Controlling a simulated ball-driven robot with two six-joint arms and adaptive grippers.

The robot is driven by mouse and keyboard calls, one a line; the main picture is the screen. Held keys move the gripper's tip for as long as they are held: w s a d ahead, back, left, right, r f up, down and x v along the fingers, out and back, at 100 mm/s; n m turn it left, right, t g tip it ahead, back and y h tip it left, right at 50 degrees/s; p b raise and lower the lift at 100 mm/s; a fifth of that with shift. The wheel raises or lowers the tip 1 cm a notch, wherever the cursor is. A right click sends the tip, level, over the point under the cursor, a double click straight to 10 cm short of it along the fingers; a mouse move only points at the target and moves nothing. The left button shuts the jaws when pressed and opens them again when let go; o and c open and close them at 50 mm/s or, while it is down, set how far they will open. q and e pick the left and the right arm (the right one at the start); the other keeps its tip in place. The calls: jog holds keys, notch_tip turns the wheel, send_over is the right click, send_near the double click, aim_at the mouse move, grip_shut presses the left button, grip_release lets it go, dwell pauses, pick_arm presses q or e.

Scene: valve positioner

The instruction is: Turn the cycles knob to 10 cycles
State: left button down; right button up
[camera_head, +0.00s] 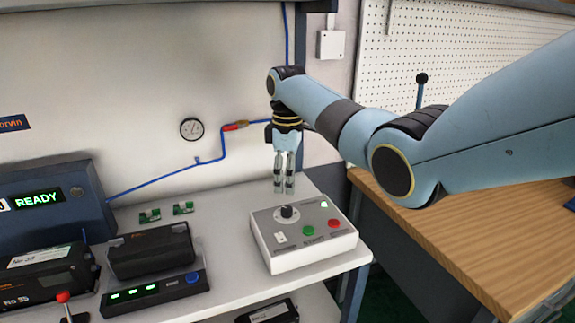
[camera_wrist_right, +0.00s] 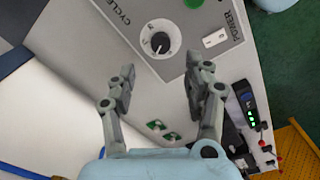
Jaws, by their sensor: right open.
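The cycles knob (camera_head: 287,211) is a black round knob on top of a pale grey control box (camera_head: 300,262) on the white bench. In the right wrist view the knob (camera_wrist_right: 160,43) has a white dial around it, beside the lettering "CYCLE". The pointer's exact setting is too small to read. My right gripper (camera_head: 284,187) points down just above and behind the knob in the head view, apart from it. In the right wrist view the gripper (camera_wrist_right: 160,82) is open and empty, its fingers short of the knob. My left gripper is not in view.
The box also carries a green button (camera_head: 308,230), a red button (camera_head: 334,223) and a white power switch (camera_head: 281,237). A charger-like unit (camera_head: 155,295) and a READY display box (camera_head: 50,205) stand left. A wooden table (camera_head: 470,245) is at right.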

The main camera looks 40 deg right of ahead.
notch_tip(320, 180, up, 4)
jog(key=shift+f, duration=0.15)
dwell(0.5)
